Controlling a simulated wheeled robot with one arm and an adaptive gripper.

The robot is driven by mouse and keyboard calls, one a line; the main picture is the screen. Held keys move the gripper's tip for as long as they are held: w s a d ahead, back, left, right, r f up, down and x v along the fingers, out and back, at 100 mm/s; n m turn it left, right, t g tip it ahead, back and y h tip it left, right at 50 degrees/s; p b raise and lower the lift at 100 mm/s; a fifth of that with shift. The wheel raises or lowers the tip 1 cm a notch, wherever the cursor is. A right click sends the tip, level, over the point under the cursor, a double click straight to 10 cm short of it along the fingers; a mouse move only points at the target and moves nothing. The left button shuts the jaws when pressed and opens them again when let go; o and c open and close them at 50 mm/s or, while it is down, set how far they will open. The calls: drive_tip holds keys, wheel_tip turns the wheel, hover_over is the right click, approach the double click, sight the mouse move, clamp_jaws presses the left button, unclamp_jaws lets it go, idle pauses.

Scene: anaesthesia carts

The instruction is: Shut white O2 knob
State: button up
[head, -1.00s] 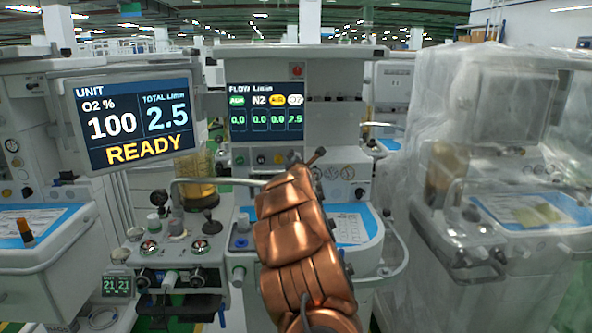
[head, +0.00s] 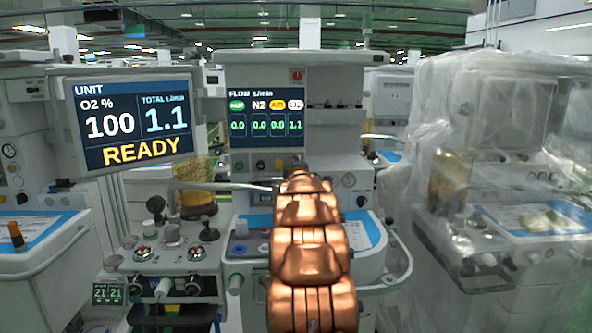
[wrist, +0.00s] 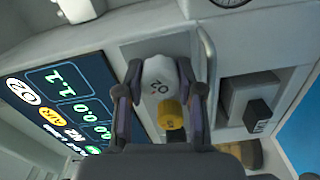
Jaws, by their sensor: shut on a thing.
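The white knob marked O2 (wrist: 158,88) is between the two fingers of my gripper (wrist: 158,72) in the wrist view. The fingers are shut on its sides. A yellow knob (wrist: 171,114) sits just beside it, between the fingers lower in the picture. In the head view my copper arm covers the knobs and my gripper. The flow display (head: 265,117) reads 1.1 under O2 and 0.0 in the other columns. The unit screen (head: 134,122) shows O2 100 %, total 1.1 and READY.
A black square part (wrist: 257,115) on a grey block and a round gauge (wrist: 230,2) are near my gripper. A plastic-covered cart (head: 500,150) stands at the right. A lower panel with knobs (head: 172,255) is at the left.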

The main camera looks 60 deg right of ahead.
drive_tip(key=m+b, duration=0.1)
drive_tip(key=m, duration=0.5)
drive_tip(key=shift+m, duration=0.4)
idle(0.4)
drive_tip(key=o, duration=0.9)
drive_tip(key=shift+v, duration=6)
